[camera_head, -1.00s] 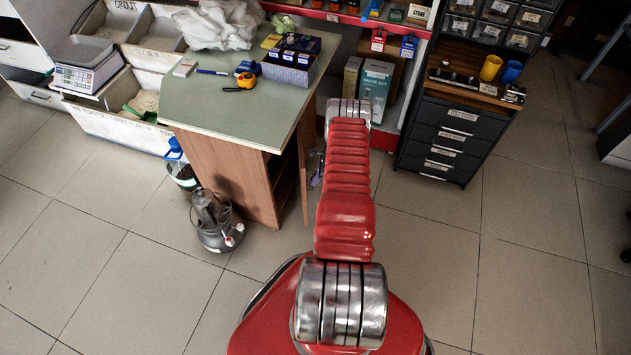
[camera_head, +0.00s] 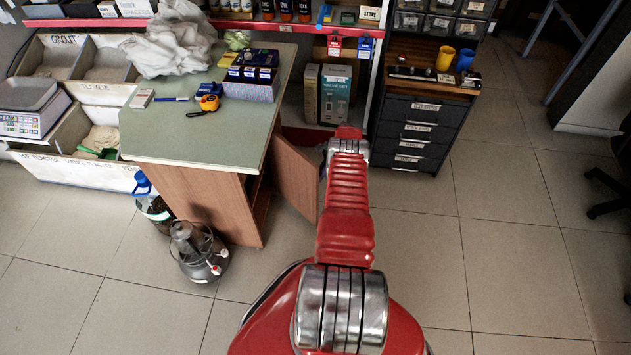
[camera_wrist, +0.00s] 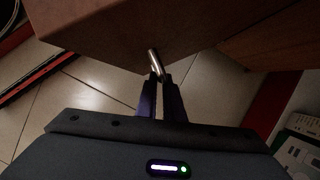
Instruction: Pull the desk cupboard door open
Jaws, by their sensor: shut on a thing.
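The desk (camera_head: 215,130) has a grey-green top and brown wooden sides. Its cupboard door (camera_head: 296,176) stands swung open to the right of the desk body, partly behind my red arm. In the wrist view the brown door panel (camera_wrist: 110,30) fills the top, with a metal handle (camera_wrist: 155,62) on it. My gripper (camera_wrist: 158,80) is shut on that handle, its two dark fingers close together around the handle's near end. In the head view my gripper is hidden behind my arm.
A grey metal appliance (camera_head: 198,250) and a bottle (camera_head: 152,205) stand on the floor by the desk's front left. A dark drawer cabinet (camera_head: 420,130) stands right of my arm. Cartons (camera_head: 334,95) sit on the shelf behind the door.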

